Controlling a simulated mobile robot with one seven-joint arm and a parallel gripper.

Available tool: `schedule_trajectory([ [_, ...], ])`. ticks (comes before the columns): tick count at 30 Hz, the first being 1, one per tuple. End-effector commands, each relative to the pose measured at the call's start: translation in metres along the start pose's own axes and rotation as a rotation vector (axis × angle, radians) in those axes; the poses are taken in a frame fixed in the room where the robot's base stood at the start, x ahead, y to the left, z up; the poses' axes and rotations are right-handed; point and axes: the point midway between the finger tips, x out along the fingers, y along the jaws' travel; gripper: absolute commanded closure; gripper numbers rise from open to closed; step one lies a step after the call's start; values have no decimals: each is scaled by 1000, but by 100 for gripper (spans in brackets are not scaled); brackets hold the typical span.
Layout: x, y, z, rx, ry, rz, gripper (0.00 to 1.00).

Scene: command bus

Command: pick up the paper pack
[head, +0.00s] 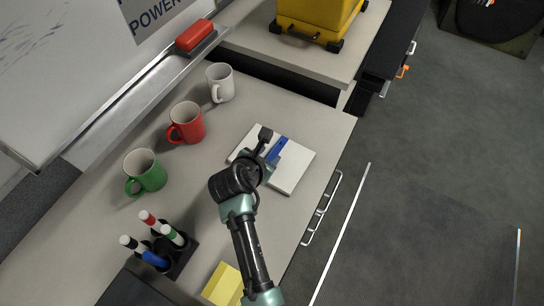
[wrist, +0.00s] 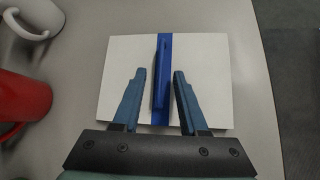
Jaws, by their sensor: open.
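The paper pack (head: 294,167) is a white slab with a blue band across its middle. It lies flat on the grey counter, right of the mugs, in the head view. The wrist view shows the pack (wrist: 206,75) with its blue band (wrist: 164,50) running up and down the picture. My gripper (wrist: 159,73) is open over the pack, one finger on each side of the band. Nothing is held between the fingers. In the head view my gripper (head: 270,145) and arm hide part of the pack. I cannot tell how high the fingertips are above it.
White (head: 221,82), red (head: 187,122) and green (head: 145,171) mugs stand left of the pack. A marker holder (head: 176,259) and a yellow pad (head: 224,284) are nearer. A whiteboard tray holds a red eraser (head: 195,35). A yellow case (head: 318,14) stands behind. The counter's right edge has handles.

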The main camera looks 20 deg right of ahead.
Motion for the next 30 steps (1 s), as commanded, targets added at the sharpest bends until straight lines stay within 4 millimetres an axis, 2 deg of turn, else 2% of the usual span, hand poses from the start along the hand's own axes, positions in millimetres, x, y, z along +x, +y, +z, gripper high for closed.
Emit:
schedule_trajectory([
  [8,4,0,0,0,0,1,57],
  [11,4,0,0,0,0,0,72],
  [15,4,0,0,0,0,0,97],
  [16,4,0,0,0,0,0,100],
  [30,4,0,0,0,0,0,100],
])
